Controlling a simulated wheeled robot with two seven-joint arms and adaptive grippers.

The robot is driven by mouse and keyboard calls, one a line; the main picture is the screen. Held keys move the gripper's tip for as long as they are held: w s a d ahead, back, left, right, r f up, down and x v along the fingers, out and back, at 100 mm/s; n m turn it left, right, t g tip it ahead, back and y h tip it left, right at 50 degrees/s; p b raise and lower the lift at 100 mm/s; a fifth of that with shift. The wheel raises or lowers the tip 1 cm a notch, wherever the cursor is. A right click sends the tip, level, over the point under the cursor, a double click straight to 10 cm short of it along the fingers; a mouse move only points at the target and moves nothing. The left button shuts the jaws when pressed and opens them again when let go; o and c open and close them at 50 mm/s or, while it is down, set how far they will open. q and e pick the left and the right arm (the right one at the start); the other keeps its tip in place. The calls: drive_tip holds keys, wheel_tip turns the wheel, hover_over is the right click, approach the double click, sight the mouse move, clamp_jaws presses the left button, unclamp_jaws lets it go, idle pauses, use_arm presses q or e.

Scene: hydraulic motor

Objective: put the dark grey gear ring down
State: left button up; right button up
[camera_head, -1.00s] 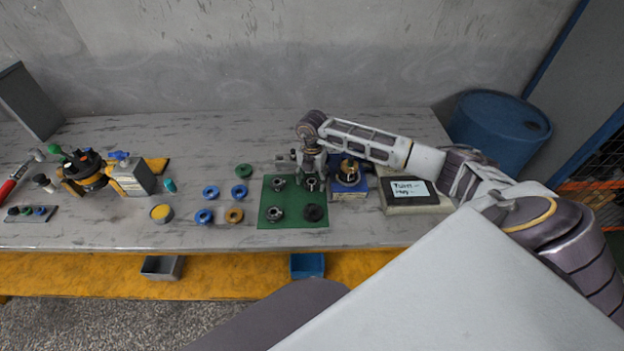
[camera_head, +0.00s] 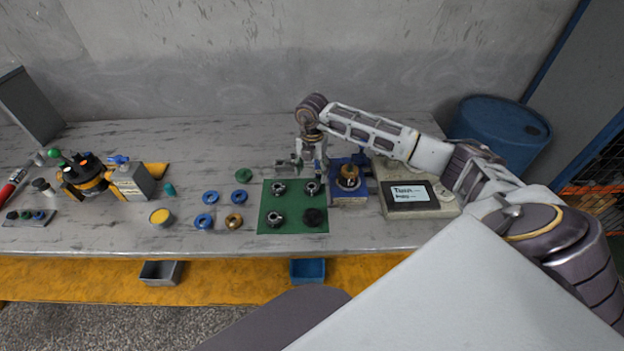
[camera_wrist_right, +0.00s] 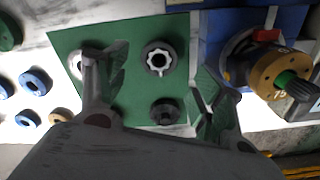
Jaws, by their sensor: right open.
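The dark grey gear ring (camera_head: 312,187) lies flat on the back right part of the green mat (camera_head: 295,203). It shows in the right wrist view (camera_wrist_right: 158,58), toothed inside, with the mat visible around it. My right gripper (camera_head: 314,172) is open and empty just above this ring. In the right wrist view its two fingers (camera_wrist_right: 153,68) stand wide apart on either side of the ring, not touching it. My left gripper is not in view.
Two similar grey rings (camera_head: 279,188) (camera_head: 275,218) and a near-black round part (camera_head: 314,216) share the mat. A blue block with a motor part (camera_head: 349,190) stands close to its right. Blue rings (camera_head: 210,198) lie to the left. A screen device (camera_head: 410,196) stands right.

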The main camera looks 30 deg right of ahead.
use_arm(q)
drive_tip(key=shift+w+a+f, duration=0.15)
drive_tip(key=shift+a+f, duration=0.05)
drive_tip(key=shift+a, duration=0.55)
use_arm(e)
drive_tip(key=shift+r, duration=2.85)
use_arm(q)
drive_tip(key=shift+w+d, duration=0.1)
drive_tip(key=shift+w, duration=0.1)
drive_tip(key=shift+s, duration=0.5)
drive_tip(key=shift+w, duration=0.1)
